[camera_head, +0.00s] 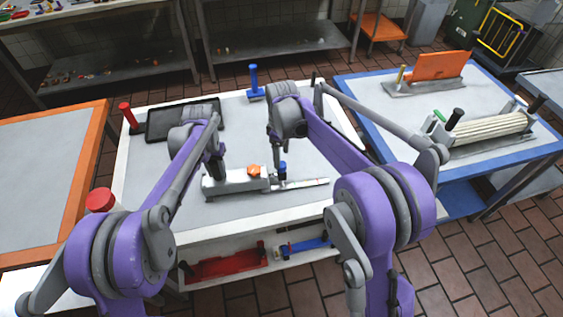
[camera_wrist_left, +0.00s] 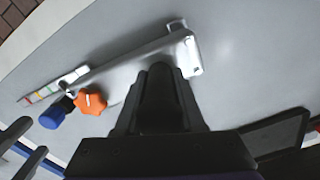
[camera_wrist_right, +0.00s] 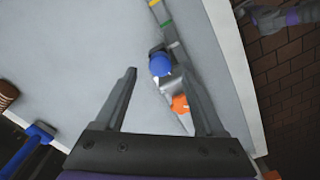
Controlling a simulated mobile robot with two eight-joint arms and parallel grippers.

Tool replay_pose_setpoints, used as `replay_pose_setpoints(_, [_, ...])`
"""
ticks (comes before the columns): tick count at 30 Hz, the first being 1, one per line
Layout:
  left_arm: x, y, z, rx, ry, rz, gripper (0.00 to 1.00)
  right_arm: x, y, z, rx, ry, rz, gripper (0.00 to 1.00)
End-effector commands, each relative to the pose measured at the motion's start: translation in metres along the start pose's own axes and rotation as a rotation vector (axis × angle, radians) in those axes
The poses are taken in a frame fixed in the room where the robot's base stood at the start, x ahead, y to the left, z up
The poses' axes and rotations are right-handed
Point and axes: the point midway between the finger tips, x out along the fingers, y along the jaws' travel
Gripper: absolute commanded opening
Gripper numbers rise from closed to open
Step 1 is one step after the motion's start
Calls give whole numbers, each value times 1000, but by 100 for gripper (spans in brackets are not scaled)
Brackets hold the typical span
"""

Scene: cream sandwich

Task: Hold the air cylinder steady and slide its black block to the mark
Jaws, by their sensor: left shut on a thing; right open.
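The air cylinder (camera_head: 230,184) is a pale grey bar lying on the white table, with an orange knob (camera_head: 254,170) on it. A blue knob (camera_head: 282,167) stands at the start of its thin right-hand rail (camera_head: 308,183); a small dark part beneath is probably the black block (camera_wrist_left: 66,104). Coloured marks (camera_wrist_left: 52,86) line the rail in the left wrist view; which is the target is unclear. My left gripper (camera_wrist_left: 160,68) is shut on the cylinder's left part. My right gripper (camera_wrist_right: 155,71) is open above, its fingers spread either side of the blue knob in its view.
A black tray (camera_head: 183,119), a red-topped post (camera_head: 126,112) and a blue-handled tool (camera_head: 254,80) sit toward the table's back. Red and blue items lie on the shelf below. A blue-edged table (camera_head: 375,90) stands right. The white table's front area is clear.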

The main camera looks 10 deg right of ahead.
Motion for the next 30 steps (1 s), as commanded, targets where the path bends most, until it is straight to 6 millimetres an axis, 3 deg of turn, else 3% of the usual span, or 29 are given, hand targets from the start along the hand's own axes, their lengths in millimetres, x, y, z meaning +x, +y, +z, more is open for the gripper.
replay_pose_setpoints(3, [0,0,0,0,-1,0,0,21,0,0,0,0,0,72])
replay_pose_setpoints(8, [0,0,0,0,-1,0,0,38,0,0,-1,0,0,72])
replay_pose_setpoints(19, [0,0,0,0,-1,0,0,43,0,0,-1,0,0,72])
replay_pose_setpoints(30, [0,0,0,1,-1,0,0,43,0,0,-1,0,0,7])
